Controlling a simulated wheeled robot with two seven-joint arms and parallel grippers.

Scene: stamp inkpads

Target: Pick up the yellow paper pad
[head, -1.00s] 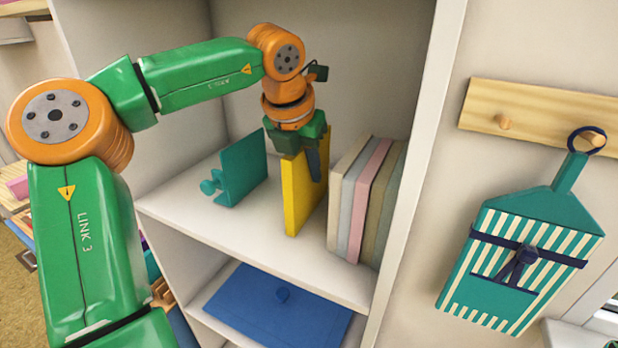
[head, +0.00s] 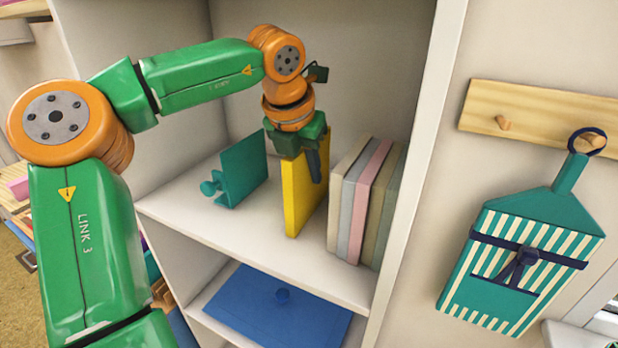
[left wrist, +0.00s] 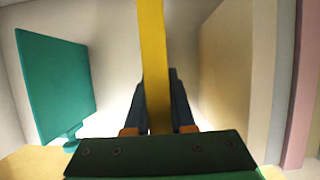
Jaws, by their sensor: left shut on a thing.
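The yellow paper pad (head: 293,192) stands upright on the white shelf (head: 220,231), between a teal bookend and a row of pads. My left gripper (head: 304,160) comes down from above and is shut on the top part of the yellow pad. In the left wrist view the yellow pad (left wrist: 154,60) runs between the two dark fingers (left wrist: 158,108). The pad's lower edge looks to be at the shelf surface. My right gripper is not in view.
The teal bookend (head: 243,172) with a knob stands left of the pad. Several upright pads (head: 356,190) in beige, grey and pink stand close on the right. A blue panel (head: 278,305) with a knob lies below. A striped teal bag (head: 520,250) hangs from a wooden peg rail (head: 545,120).

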